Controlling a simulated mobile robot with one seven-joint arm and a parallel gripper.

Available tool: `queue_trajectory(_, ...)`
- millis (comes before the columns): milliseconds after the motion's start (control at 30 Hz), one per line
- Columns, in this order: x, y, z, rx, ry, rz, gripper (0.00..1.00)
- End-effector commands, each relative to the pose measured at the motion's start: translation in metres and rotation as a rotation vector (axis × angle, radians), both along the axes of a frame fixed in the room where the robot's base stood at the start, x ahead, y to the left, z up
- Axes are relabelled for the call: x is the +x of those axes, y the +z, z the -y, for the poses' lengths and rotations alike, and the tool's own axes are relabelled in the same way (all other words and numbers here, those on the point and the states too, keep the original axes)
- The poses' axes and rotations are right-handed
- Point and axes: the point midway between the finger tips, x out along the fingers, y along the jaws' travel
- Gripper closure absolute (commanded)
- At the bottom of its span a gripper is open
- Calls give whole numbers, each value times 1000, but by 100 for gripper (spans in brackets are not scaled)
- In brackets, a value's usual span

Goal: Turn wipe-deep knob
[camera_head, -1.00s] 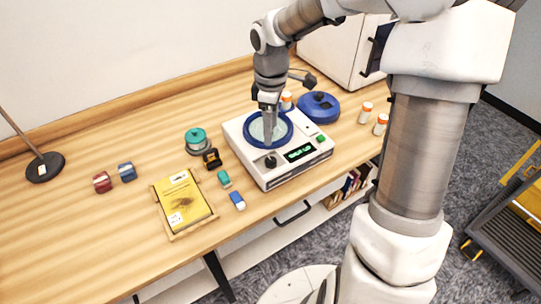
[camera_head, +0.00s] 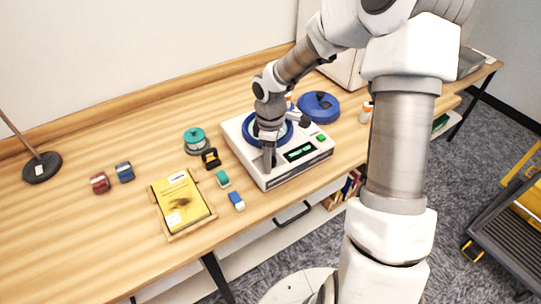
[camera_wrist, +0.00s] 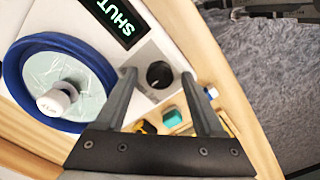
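A black round knob (camera_wrist: 160,75) sits on a grey square plate at the machine's front corner; its label cannot be read. In the wrist view it shows between the two spread fingers of my gripper (camera_wrist: 158,76). My gripper is open, and I cannot tell whether either finger touches the knob. In the head view my gripper (camera_head: 268,161) points down at that corner and hides the knob. The white machine (camera_head: 291,174) has a blue ring (camera_wrist: 20,80) around a clear window and a dark display (camera_wrist: 117,20) with green letters reading "SHUT".
A yellow booklet (camera_head: 183,205) lies in a wooden tray.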

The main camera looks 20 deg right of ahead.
Motion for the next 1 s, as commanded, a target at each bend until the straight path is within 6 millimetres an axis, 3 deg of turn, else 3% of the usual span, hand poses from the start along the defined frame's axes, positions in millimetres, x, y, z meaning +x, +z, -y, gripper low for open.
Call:
queue_trajectory(67,0,0,0,0,0,0,45)
queue_trajectory(367,0,0,0,0,0,0,99)
queue_trajectory(767,0,0,0,0,-46,1,100)
queue_trajectory(1000,1,0,0,-1,-192,2,100)
